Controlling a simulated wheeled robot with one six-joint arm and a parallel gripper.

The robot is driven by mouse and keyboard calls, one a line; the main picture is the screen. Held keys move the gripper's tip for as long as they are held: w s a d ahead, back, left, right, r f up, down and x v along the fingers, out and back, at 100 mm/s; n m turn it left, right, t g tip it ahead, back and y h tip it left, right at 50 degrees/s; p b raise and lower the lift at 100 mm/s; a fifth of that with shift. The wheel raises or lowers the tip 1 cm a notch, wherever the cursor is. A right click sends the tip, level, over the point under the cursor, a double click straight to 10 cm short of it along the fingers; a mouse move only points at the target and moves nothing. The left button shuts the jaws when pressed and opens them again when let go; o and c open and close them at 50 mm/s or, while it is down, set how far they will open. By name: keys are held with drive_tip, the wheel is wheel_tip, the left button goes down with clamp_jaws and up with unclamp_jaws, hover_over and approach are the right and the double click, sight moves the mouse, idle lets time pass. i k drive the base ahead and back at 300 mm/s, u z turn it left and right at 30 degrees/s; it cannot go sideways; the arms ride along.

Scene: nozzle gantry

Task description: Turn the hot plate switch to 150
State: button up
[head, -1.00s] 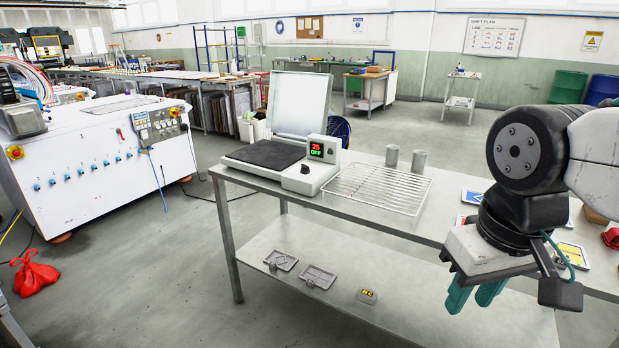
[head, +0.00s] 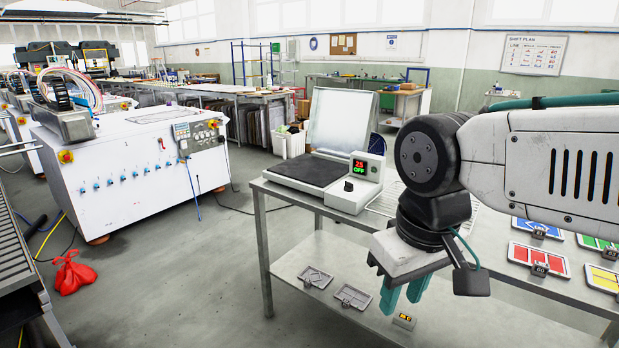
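The hot plate (head: 311,171) stands on the far left end of the steel table, with a dark flat plate and a raised pale lid (head: 342,120) behind it. Its display (head: 359,167) reads 25 in red and OFF in green. The black switch knob (head: 349,186) is on the front face below the display. My gripper (head: 404,297) hangs to the right of and nearer than the hot plate, teal fingers pointing down with a gap between them. It is empty and apart from the switch.
The steel table (head: 500,262) carries a wire rack (head: 384,203), partly hidden by my arm, and several coloured trays (head: 540,258) at the right. Its lower shelf (head: 300,250) holds small metal parts. A white machine (head: 130,170) stands left; open floor lies between.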

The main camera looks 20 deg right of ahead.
sight(348, 187)
drive_tip(key=u, duration=0.15)
drive_tip(key=i, duration=0.7)
drive_tip(key=z, duration=0.5)
drive_tip(key=i, duration=0.55)
drive_tip(key=z, duration=0.45)
